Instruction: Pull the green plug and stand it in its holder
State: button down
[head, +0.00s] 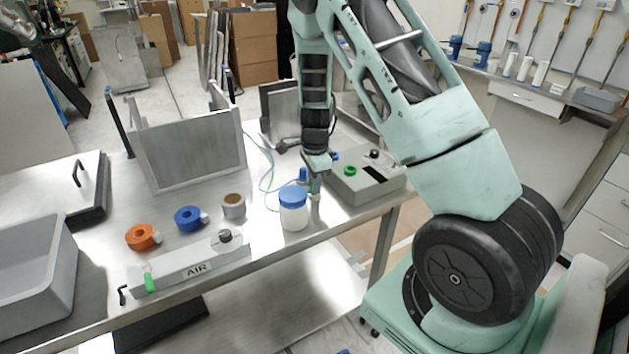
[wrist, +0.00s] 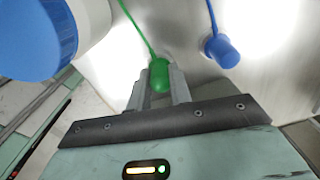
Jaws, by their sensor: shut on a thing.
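The green plug (wrist: 159,77) sits between the fingers of my gripper (wrist: 164,88) in the wrist view, with its thin green cord running up and away. My gripper is shut on it. In the head view my gripper (head: 316,190) points down just right of the white jar, and the plug there is too hidden to make out. A grey box (head: 385,194) with a green ring (head: 349,171) and a black knob stands behind and right of my gripper. I cannot tell which part is the plug's holder.
A white jar with a blue lid (head: 293,210) stands close left of my gripper. A blue plug (wrist: 222,50) is near the green one. Orange (head: 142,236) and blue (head: 188,218) rings, a tan roll (head: 233,206) and an AIR bar (head: 190,268) lie further left.

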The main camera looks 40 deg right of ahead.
jog(key=shift+f, duration=0.15)
jog(key=c, duration=0.7)
grip_release()
notch_tip(320, 180, up, 16)
jog(key=p, duration=1.4)
dwell(0.4)
